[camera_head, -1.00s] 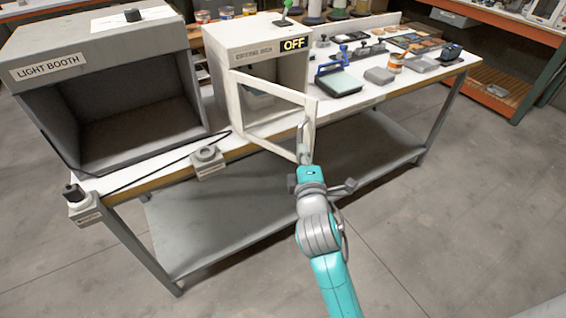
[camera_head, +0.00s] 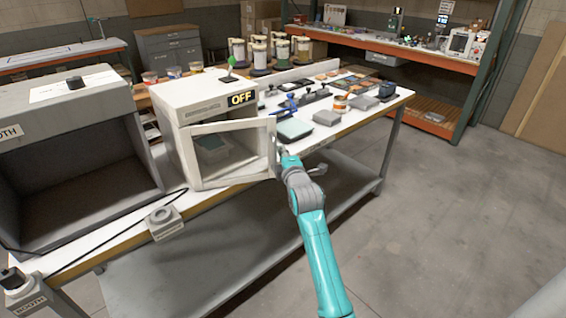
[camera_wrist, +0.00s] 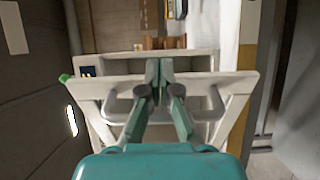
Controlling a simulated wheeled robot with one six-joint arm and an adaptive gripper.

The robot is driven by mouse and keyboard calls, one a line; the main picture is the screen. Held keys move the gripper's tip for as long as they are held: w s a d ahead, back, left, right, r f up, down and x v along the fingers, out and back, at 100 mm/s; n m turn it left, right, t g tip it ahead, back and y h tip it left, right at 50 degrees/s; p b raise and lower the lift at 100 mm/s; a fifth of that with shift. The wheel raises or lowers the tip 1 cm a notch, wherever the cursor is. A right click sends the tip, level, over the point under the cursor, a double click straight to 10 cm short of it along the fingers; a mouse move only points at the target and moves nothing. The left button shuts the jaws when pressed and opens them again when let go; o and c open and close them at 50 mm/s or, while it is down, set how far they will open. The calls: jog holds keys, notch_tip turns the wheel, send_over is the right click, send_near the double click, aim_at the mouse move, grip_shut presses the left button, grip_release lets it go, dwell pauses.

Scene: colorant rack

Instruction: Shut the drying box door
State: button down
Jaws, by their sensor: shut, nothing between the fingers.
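The drying box (camera_head: 185,103) is a white cabinet on the bench with a lit "OFF" sign. Its door (camera_head: 230,125), a white frame with a clear pane, stands ajar, its right edge out from the box front. My gripper (camera_head: 281,152) is at that right edge. In the wrist view the closed fingers (camera_wrist: 160,72) lie over the door's edge rail (camera_wrist: 225,84), and the grey bar handle (camera_wrist: 207,113) spans behind them. Nothing is held. Whether the fingertips touch the door cannot be told.
The grey light booth (camera_head: 85,215) stands left of the box. A small grey device (camera_head: 165,222) and a black cable lie near the bench's front edge. The floor in front is clear.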

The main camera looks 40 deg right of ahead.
jog(key=w, duration=0.1)
jog(key=w+d+y, duration=0.1)
jog(key=w, duration=0.1)
jog(key=shift+w+d+n+t, duration=0.1)
jog(key=shift+d+n+t, duration=0.2)
jog(key=shift+n, duration=0.1)
dwell(1.1)
